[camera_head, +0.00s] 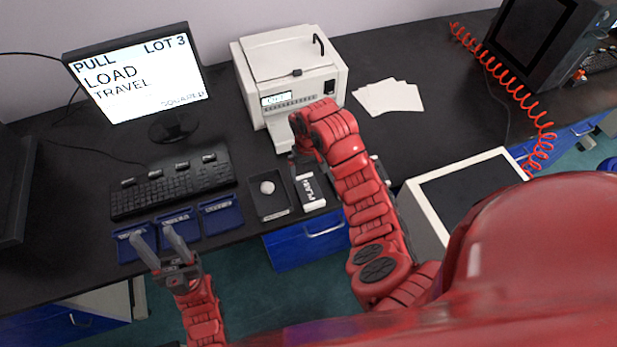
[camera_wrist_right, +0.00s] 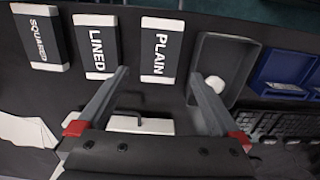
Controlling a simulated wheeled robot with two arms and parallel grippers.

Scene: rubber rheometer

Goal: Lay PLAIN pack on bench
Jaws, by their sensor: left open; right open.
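The PLAIN pack (camera_head: 311,191), a dark block with white ends and white lettering, lies flat on the black bench (camera_head: 90,170) near its front edge. It also shows in the right wrist view (camera_wrist_right: 161,52). My right gripper (camera_wrist_right: 159,73) is open above the bench, with its fingertips on either side of the PLAIN pack's near end; I see no contact. In the head view my right arm hides most of that gripper. My left gripper (camera_head: 152,235) is open and empty near the blue trays at the bench's front edge.
The LINED pack (camera_wrist_right: 95,47) and SQUARED pack (camera_wrist_right: 40,38) lie beside PLAIN. A dark tray (camera_head: 256,206) with a pale round lump is on its other side. Blue trays (camera_head: 221,214), a keyboard (camera_head: 172,184), a monitor (camera_head: 137,75) and a white instrument (camera_head: 290,75) stand around.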

